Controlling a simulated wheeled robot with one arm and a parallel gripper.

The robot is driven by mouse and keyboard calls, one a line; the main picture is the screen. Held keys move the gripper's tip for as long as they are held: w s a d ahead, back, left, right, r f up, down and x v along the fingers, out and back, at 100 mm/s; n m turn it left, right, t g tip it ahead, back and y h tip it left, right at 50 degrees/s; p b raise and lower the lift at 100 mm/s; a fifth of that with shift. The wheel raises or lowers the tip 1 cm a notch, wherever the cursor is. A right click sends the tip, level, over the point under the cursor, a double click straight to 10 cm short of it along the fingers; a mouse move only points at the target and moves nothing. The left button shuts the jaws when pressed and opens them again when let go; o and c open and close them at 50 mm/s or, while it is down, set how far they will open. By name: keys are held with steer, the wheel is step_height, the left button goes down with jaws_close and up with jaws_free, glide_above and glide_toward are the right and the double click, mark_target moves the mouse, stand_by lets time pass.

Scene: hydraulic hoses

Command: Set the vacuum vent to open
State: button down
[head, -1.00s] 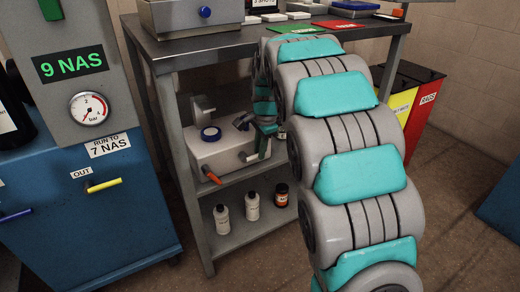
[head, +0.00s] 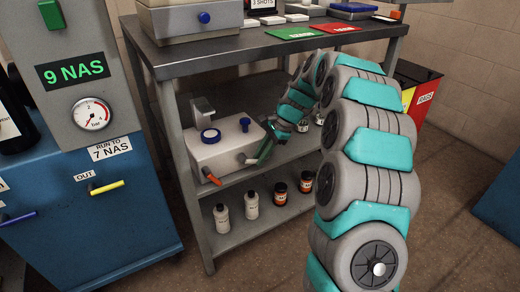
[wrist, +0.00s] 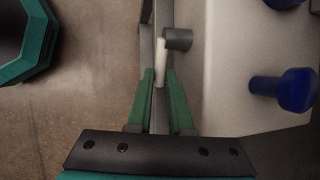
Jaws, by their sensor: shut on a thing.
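A white box-shaped unit (head: 222,156) stands on the upper shelf under the bench. It has a blue cap (head: 210,136), a blue knob (head: 245,123) and an orange-red lever (head: 213,180) on a grey stub at its front. A second grey stub (head: 245,160) sits at its front right. In the wrist view a pale lever (wrist: 160,62) extends from a dark stub (wrist: 178,39) on the box's side. My gripper (wrist: 160,78) has its green fingers closed around this lever. In the head view my gripper (head: 262,152) is at the box's front right corner. No vent label is readable.
Several small bottles (head: 251,205) stand on the lower shelf. The metal bench (head: 215,58) is above the box. A blue cabinet (head: 75,230) with a yellow OUT lever (head: 106,187) stands at the left. Bins (head: 420,88) stand at the right.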

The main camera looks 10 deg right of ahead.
steer(key=y+p, duration=0.1)
steer(key=f+g+y, duration=0.1)
steer(key=y, duration=0.1)
steer(key=shift+f+p, duration=0.3)
steer(key=shift+p, duration=0.1)
steer(key=shift+s+a+f+m+g+y+p, duration=0.15)
steer(key=shift+f+y+p, duration=0.1)
steer(key=shift+y, duration=0.35)
steer(key=shift+w+a+f+m+g+y+p, duration=0.15)
steer(key=shift+f+y, duration=0.1)
steer(key=shift+y, duration=0.35)
steer(key=shift+s+f+m+y+p, duration=0.1)
steer(key=shift+f+y+p, duration=0.15)
steer(key=shift+y, duration=0.35)
steer(key=c, duration=1.1)
jaws_free()
steer(key=v, duration=0.7)
steer(key=shift+d+b, duration=0.3)
